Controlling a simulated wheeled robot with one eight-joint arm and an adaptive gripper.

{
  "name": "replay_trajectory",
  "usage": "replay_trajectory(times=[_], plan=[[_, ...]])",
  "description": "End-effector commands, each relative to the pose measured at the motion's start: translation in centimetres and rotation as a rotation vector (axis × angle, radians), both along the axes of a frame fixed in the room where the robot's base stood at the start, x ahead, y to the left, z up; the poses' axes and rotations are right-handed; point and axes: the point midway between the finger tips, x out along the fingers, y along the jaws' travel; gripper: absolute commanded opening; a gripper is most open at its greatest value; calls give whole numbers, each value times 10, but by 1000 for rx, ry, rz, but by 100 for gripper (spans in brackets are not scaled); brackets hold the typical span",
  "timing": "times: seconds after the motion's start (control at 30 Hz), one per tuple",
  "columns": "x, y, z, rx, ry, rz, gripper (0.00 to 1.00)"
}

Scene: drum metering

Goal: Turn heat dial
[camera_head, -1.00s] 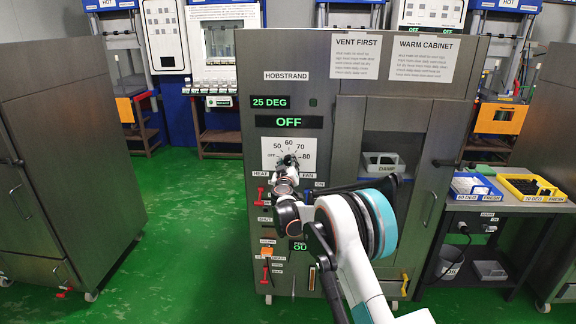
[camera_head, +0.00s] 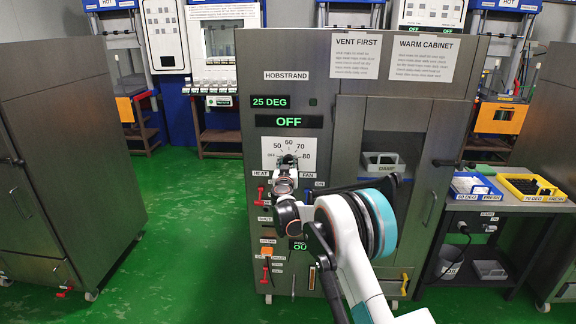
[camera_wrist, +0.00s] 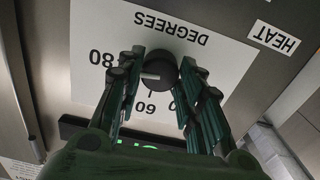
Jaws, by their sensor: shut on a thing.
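The heat dial (camera_wrist: 158,68) is a round black knob on a white scale plate (camera_wrist: 190,60) marked DEGREES, seen upside down in the wrist view. A short white mark on the knob points to the picture's left, toward the 80 side; the 70 is hidden by a finger. My gripper (camera_wrist: 160,80) has its two green-black fingers on either side of the knob, shut on it. In the head view the plate (camera_head: 272,148) shows 50, 60, 70 and 80 on the cabinet front (camera_head: 350,100), and my gripper (camera_head: 288,164) covers the knob.
The display (camera_head: 270,102) reads 25 DEG and the one below (camera_head: 289,122) reads OFF. A red-handled switch (camera_head: 261,194) sits left below the dial. A side table with a blue tray (camera_head: 472,186) and a yellow tray (camera_head: 531,187) stands to the right.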

Motion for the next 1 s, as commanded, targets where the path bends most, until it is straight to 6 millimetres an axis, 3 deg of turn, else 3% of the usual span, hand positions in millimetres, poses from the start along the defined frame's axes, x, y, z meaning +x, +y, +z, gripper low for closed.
replay_trajectory(times=[0.1, 0.13, 0.2, 0.23, 0.67, 1.0], plan=[[0, -1, -2, 2, 1, -1, 10], [0, -1, -2, 2, 1, -1, 36], [0, 0, -2, 2, 1, -1, 52], [0, 0, -1, 1, 1, -1, 54], [-6, 1, 0, 0, 0, 1, 54], [-68, 3, 0, 0, 0, 1, 54]])
